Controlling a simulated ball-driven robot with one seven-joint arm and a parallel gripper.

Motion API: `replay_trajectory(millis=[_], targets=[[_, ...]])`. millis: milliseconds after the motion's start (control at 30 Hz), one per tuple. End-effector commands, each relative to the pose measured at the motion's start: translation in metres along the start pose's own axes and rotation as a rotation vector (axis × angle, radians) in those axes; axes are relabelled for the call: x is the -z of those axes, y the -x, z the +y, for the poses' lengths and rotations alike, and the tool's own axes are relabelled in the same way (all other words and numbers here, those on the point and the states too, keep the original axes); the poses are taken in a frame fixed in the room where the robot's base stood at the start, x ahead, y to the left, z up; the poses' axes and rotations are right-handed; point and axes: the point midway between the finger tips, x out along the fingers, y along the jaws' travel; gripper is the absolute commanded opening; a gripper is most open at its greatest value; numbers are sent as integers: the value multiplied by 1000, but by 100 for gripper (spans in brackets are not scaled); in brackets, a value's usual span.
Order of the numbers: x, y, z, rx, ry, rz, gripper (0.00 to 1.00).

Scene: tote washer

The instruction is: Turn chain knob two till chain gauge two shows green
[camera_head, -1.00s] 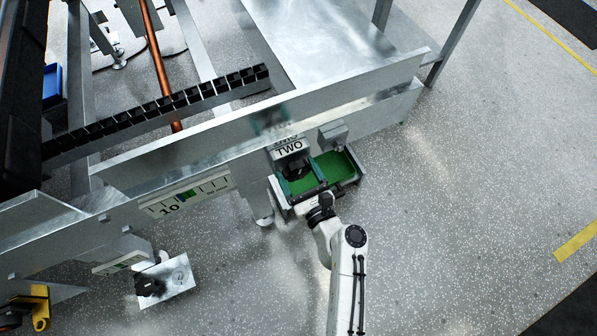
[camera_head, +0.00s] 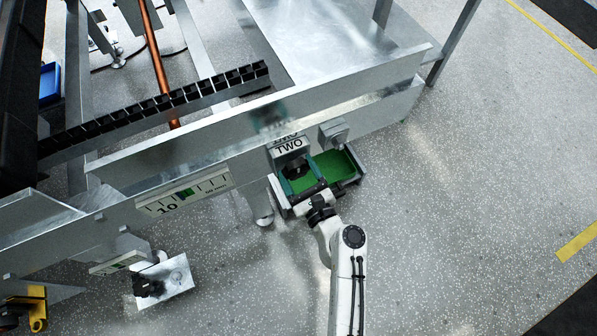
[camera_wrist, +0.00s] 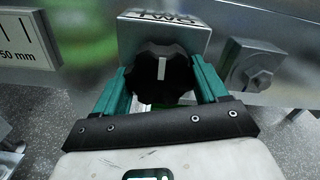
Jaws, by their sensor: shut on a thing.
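The black lobed knob (camera_wrist: 165,72) under the block labelled TWO (camera_head: 289,146) sits between my gripper's teal fingers in the wrist view. My gripper (camera_wrist: 163,85) is shut on it. The pale line on the knob stands nearly upright in that view. In the head view the knob (camera_head: 294,166) is partly hidden by its block and my gripper (camera_head: 301,178). A white scale (camera_head: 210,187) marked 10, with a small green patch, is on the beam left of the knob. Its end marked 50 mm (camera_wrist: 28,40) shows in the wrist view. The pointer's exact place is too small to tell.
A grey block with a bolt (camera_head: 333,134) is close right of the knob. A green-bottomed tray (camera_head: 338,164) lies below. Another scale (camera_head: 117,263) and a metal plate with a black knob (camera_head: 166,284) are lower left. The floor at right is clear.

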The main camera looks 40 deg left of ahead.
Motion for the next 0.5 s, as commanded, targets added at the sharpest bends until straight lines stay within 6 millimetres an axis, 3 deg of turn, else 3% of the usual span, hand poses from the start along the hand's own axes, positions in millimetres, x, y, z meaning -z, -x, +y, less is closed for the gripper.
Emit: replay_trajectory(millis=[500], targets=[[1, 0, 1, -1, 374, -3, 42]])
